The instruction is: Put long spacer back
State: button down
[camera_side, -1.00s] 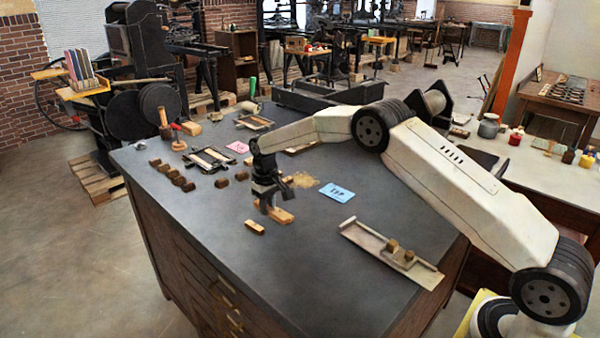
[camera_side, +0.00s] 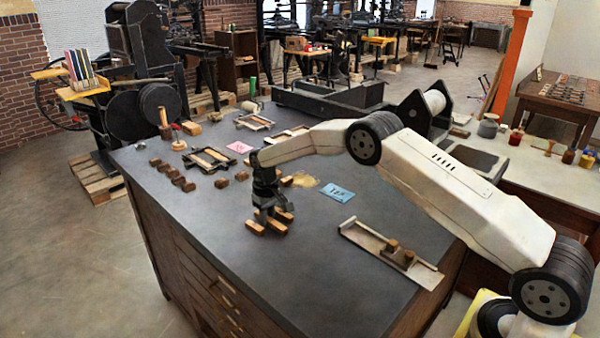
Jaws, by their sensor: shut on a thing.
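My gripper (camera_side: 266,216) is low over the left-middle of the dark worktop, pointing down. It is shut on a light wooden spacer, the long spacer (camera_side: 279,227), whose front end shows beyond the fingers. Its back part is hidden by the gripper. Another wooden spacer (camera_side: 255,227) lies just left of it, and one more (camera_side: 285,215) shows just behind and to the right. The held spacer is at or very near the worktop; I cannot tell whether it touches.
A blue card (camera_side: 338,193) and a pale tray (camera_side: 388,252) with small wooden blocks lie to the right. The front worktop (camera_side: 300,275) is clear.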

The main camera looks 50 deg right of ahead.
aim_at(271, 221)
jog(key=c, duration=0.5)
grip_release()
jog(key=shift+c, duration=0.2)
jog(key=shift+r, duration=0.15)
notch_tip(271, 221, up, 12)
dwell(0.6)
jog(key=s+a+f+t, duration=0.1)
jog(key=s, duration=1.5)
jog(key=s+a+t, duration=0.1)
jog(key=s, duration=1.5)
jog(key=shift+s+a+f+t, duration=0.3)
jog(key=shift+s+a+f, duration=0.05)
jog(key=shift+s+a, duration=0.05)
